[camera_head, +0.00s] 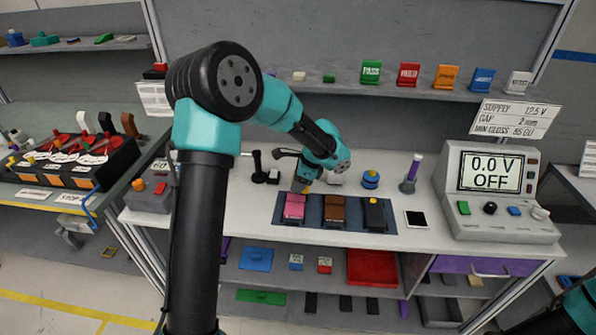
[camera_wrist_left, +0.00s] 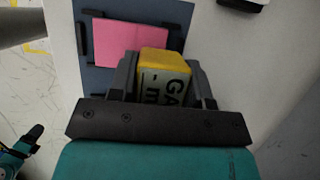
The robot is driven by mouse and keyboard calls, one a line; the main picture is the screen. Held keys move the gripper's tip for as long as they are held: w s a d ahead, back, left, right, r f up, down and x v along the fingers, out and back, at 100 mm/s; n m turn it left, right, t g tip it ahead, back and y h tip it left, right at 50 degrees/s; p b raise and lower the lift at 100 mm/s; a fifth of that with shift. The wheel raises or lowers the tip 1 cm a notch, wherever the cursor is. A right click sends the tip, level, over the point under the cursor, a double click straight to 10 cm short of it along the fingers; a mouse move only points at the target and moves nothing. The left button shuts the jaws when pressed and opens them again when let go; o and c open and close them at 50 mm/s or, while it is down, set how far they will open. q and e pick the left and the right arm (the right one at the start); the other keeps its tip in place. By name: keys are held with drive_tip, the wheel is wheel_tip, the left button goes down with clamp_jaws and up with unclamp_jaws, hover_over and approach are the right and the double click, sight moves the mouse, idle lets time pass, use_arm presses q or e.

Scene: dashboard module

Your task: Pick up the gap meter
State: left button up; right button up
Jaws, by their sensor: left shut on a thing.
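The gap meter (camera_wrist_left: 163,65) is a small block with a yellow end and a pale face with dark lettering that partly reads "GA". In the left wrist view it sits between the two fingers of my left gripper (camera_wrist_left: 165,75), which is shut on it. In the head view my left gripper (camera_head: 303,184) is over the bench just behind the pink block, and only a bit of yellow shows there. I cannot tell whether the meter is clear of the bench. My right gripper is not in view; only part of an arm shows at the bottom right corner.

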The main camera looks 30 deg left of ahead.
use_arm(q)
drive_tip(key=shift+s+d+r, duration=0.1)
drive_tip(key=shift+s+d, duration=0.4)
drive_tip(key=shift+s, duration=0.3)
drive_tip(key=shift+s+d+r, duration=0.1)
drive_tip(key=shift+s+d, duration=0.35)
drive_tip(key=shift+s, duration=0.3)
drive_tip(key=shift+s+d+r, duration=0.1)
drive_tip(key=shift+s+d, duration=0.4)
drive_tip(key=shift+s, duration=0.3)
